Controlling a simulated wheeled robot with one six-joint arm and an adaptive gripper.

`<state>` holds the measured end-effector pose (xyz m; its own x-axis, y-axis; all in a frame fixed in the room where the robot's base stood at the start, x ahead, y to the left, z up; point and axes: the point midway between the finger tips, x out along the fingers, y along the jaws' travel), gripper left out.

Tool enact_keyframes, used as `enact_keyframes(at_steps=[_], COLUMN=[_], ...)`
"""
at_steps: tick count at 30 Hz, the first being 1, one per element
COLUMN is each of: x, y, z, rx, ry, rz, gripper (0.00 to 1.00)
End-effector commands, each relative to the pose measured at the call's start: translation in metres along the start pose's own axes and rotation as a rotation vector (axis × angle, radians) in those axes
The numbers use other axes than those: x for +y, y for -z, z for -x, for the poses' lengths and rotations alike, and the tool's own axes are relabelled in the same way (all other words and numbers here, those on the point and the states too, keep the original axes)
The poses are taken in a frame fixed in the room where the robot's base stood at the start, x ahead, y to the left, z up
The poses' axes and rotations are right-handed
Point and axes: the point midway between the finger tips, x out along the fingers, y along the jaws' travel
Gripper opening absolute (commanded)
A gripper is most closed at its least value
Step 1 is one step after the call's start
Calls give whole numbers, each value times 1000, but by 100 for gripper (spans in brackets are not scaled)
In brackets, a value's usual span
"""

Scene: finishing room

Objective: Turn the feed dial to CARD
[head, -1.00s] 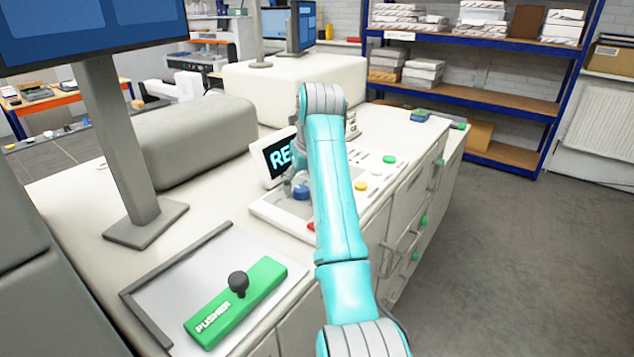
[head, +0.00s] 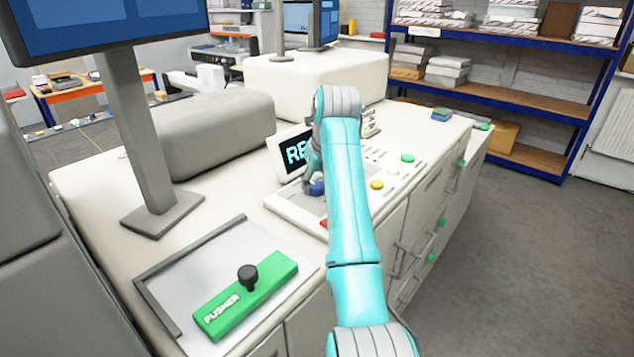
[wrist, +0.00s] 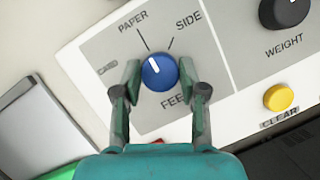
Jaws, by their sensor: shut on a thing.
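The feed dial (wrist: 159,72) is a round blue knob with a white pointer line, on the grey part of the control panel in the wrist view. Its pointer faces up and left, in line with the PAPER mark (wrist: 132,22). The CARD label (wrist: 106,68) lies left of the dial, faint and beside my left finger. The SIDE label (wrist: 188,20) is at the upper right. My gripper (wrist: 159,70) is shut on the dial, one finger on each side. The FEED lettering below is partly hidden. In the head view the dial (head: 317,187) shows beside my arm.
A black weight dial (wrist: 286,10) and a yellow CLEAR button (wrist: 279,97) are to the right. A tilted screen (head: 294,152) stands behind the panel. A green pusher block (head: 246,296) lies on the near counter. Open floor lies to the right.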

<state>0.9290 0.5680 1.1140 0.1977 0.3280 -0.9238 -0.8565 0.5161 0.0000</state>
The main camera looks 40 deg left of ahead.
Motion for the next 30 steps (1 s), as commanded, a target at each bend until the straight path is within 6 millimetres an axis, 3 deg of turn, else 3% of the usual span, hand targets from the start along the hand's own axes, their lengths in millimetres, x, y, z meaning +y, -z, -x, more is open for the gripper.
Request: enact_keyframes(at_steps=[8,30], x=[-2,-4], y=[0,-1], z=[0,0], rx=[0,1], ry=[-48,-281], rz=[114,673], gripper=[7,7])
